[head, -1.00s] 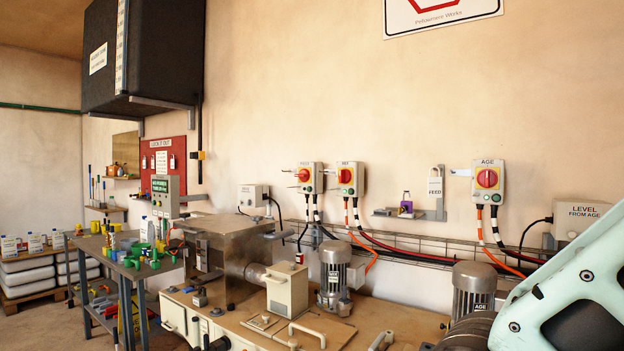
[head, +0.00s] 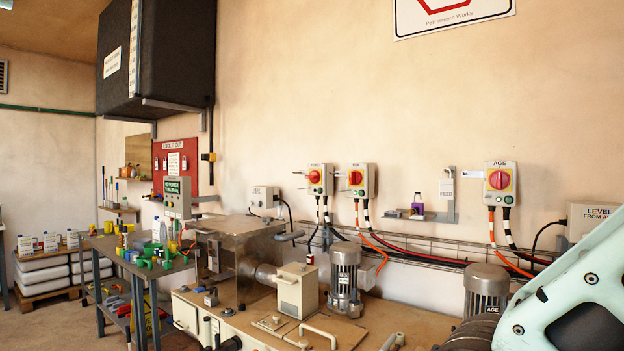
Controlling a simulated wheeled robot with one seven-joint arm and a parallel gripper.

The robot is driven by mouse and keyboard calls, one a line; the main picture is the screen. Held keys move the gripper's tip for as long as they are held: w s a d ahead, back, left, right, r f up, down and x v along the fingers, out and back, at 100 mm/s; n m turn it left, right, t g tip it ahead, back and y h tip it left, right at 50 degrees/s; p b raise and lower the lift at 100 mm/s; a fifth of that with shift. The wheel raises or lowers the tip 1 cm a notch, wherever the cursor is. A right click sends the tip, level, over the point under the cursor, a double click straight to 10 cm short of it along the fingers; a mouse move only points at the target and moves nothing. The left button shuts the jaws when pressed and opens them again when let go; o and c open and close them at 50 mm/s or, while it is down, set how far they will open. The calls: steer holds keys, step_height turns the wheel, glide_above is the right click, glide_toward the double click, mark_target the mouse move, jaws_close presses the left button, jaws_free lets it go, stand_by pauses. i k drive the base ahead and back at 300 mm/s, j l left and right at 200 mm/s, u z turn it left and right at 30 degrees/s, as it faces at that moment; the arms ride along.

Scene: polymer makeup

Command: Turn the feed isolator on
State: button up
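The left isolator (head: 319,180) is a grey wall box with a red rotary knob on a yellow plate. Its top label is too small to read surely now, but it seems to say FEED. The middle isolator (head: 360,180) and the isolator labelled AGE (head: 501,182) are of the same kind. The exact position of the left knob is hard to tell. A white tag or padlock (head: 446,190), apparently marked FEED, hangs on a grey wall bracket (head: 447,216) right of the middle isolator. My gripper is not in view; only part of my pale green arm shows at lower right.
A bench (head: 395,328) with motors (head: 345,277) and a metal box (head: 235,262) stands below the isolators. Cables and a wire tray (head: 400,245) run along the wall. A small purple object (head: 417,205) sits on the shelf. A cluttered grey table (head: 130,265) stands left.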

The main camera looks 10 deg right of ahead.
mark_target(314, 177)
steer(key=i+j, duration=0.15)
steer(key=j, duration=0.2)
steer(key=i+j+z, duration=0.15)
steer(key=j, duration=0.15)
steer(key=i+j, duration=0.15)
steer(key=j, duration=0.2)
steer(key=i+j+z, duration=0.1)
steer(key=j, duration=0.25)
steer(key=i+j+z, duration=0.1)
steer(key=j, duration=0.25)
